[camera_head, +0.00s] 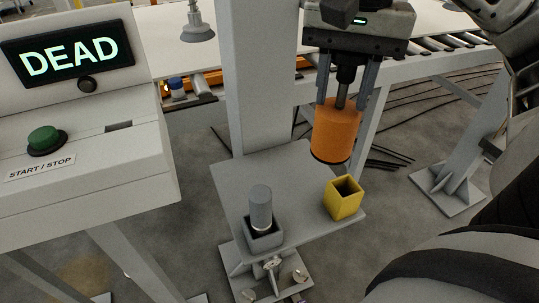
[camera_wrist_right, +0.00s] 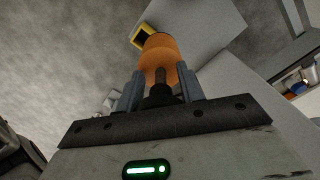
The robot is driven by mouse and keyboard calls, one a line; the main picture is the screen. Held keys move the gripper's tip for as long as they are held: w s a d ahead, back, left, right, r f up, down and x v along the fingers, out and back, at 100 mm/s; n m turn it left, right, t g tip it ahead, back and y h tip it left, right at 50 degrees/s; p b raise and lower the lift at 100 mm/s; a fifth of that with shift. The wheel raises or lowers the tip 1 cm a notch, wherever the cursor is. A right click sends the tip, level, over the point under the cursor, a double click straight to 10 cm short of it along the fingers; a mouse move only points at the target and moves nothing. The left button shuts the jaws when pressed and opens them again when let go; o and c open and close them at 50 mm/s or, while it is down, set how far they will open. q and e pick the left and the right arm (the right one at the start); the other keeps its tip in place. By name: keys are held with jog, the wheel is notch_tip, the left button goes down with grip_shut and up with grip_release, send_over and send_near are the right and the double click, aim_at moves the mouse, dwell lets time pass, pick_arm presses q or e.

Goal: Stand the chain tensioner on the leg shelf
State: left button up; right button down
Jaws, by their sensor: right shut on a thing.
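My right gripper (camera_head: 341,103) points down at upper right in the head view, shut on an orange cylinder (camera_head: 337,132) with a dark upper neck, which I take for the chain tensioner. The cylinder hangs upright, its dark bottom rim in front of the right rear edge of the grey leg shelf (camera_head: 270,172); it appears to be above the shelf, at a height I cannot tell. In the right wrist view the orange cylinder (camera_wrist_right: 160,50) sits between the fingers (camera_wrist_right: 158,74), with the shelf (camera_wrist_right: 215,25) beyond. My left gripper is not in view.
On the shelf stand a yellow open square holder (camera_head: 343,199) at right and a grey cylinder (camera_head: 261,207) in a grey square holder (camera_head: 263,238) at front left. The rear middle is bare. The gantry leg (camera_head: 260,80) rises behind. A control box (camera_head: 85,190) reads DEAD.

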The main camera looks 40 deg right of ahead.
jog(key=w+a+f, duration=0.2)
jog(key=w+f, duration=1)
jog(key=shift+w+a+f+b, duration=0.25)
jog(key=shift+w+b, duration=0.1)
jog(key=shift+b, duration=0.1)
jog(key=c, duration=0.9)
grip_release()
jog(key=shift+f, duration=0.1)
notch_tip(320, 180, up, 12)
jog(key=shift+r+p, duration=0.2)
jog(key=shift+p, duration=0.25)
jog(key=shift+s, duration=0.1)
